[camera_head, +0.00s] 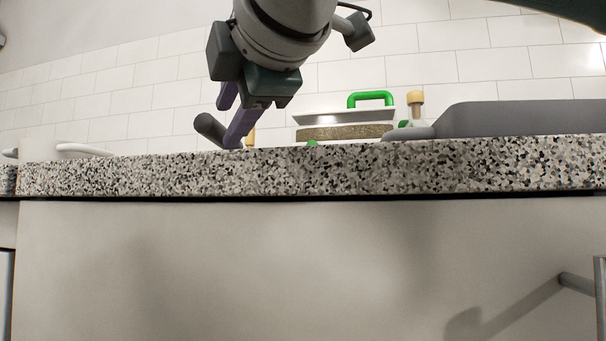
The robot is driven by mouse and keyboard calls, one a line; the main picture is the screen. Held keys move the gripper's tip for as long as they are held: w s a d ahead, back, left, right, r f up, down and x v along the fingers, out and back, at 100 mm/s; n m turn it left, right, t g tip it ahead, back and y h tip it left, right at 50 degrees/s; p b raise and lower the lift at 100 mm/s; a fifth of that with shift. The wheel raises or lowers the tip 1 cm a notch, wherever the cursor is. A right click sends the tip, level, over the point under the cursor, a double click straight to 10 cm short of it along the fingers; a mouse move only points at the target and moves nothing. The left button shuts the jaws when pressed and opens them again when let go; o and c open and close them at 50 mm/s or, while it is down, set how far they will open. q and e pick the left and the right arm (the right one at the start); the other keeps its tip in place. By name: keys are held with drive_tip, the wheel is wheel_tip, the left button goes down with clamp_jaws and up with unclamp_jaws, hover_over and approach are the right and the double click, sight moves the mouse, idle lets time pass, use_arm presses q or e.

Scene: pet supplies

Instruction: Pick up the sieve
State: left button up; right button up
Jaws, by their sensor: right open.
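My right gripper (234,118) comes down from the top centre, with its purple fingers apart just above the counter's front edge. A dark grey rounded bar (209,127) slants beside the fingertips, on their left. It may be the handle of the sieve, but the counter edge hides the rest. I cannot tell whether the fingers touch it or stand around it. No sieve mesh shows. My left gripper is not in view.
The speckled counter (300,172) hides most of its top from this low view. To the right stand a brown-sided object (345,132), a green handle (371,97), a wooden-topped item (415,100) and a large grey object (520,119). A tiled wall (130,125) is behind.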

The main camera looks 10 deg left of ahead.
sight(217, 139)
drive_tip(key=shift+b+x, duration=0.35)
drive_tip(key=shift+x, duration=2.8)
drive_tip(key=shift+w+a+f+p, duration=0.45)
drive_tip(key=shift+w+a, duration=0.1)
drive_tip(key=shift+a, duration=0.1)
clamp_jaws()
